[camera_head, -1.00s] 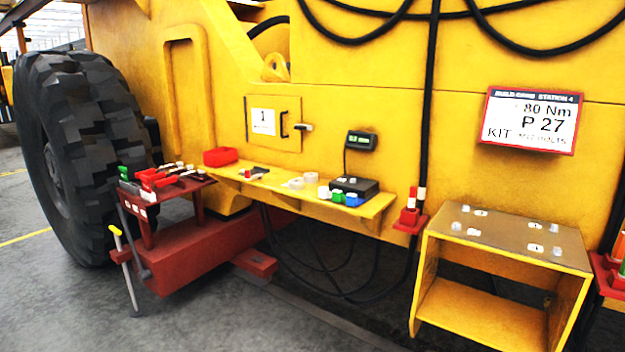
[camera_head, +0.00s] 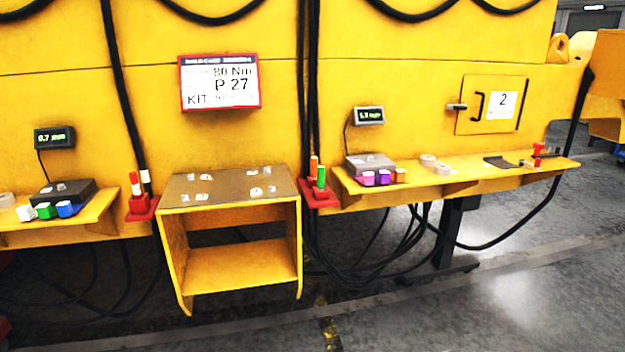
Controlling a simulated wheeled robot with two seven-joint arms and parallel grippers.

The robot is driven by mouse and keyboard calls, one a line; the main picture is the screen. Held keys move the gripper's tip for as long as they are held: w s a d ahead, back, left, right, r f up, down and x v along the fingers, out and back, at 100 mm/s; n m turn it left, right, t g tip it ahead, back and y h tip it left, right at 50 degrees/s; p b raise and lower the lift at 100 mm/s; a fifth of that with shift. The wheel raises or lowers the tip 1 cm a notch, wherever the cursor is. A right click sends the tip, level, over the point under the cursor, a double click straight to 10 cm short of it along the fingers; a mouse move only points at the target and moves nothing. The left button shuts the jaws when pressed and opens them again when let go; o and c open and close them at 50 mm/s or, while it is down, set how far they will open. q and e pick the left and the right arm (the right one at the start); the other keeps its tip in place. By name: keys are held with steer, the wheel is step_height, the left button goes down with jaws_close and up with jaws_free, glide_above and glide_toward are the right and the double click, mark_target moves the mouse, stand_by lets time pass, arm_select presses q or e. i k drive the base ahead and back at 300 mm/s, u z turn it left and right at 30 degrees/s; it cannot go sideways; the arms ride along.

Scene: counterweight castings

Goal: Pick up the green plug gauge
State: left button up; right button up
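A green upright cylinder, which looks like the green plug gauge (camera_head: 320,178), stands in a red holder (camera_head: 321,199) just right of the yellow stand. An orange cylinder (camera_head: 314,167) stands in the same holder, behind and slightly left of the green one. Nothing hides the upper part of the green cylinder. Neither of my grippers shows in the view.
A yellow open-front stand (camera_head: 240,265) with small parts on top is in the middle. Another red holder (camera_head: 139,206) has red and white cylinders. A right shelf (camera_head: 480,174) carries coloured blocks, a grey box and rings; a left shelf (camera_head: 95,215) carries more blocks. Floor in front is clear.

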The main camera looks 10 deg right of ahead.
mark_target(320, 182)
steer(key=z, duration=1.5)
steer(key=i, duration=2.4)
steer(key=u, duration=2.65)
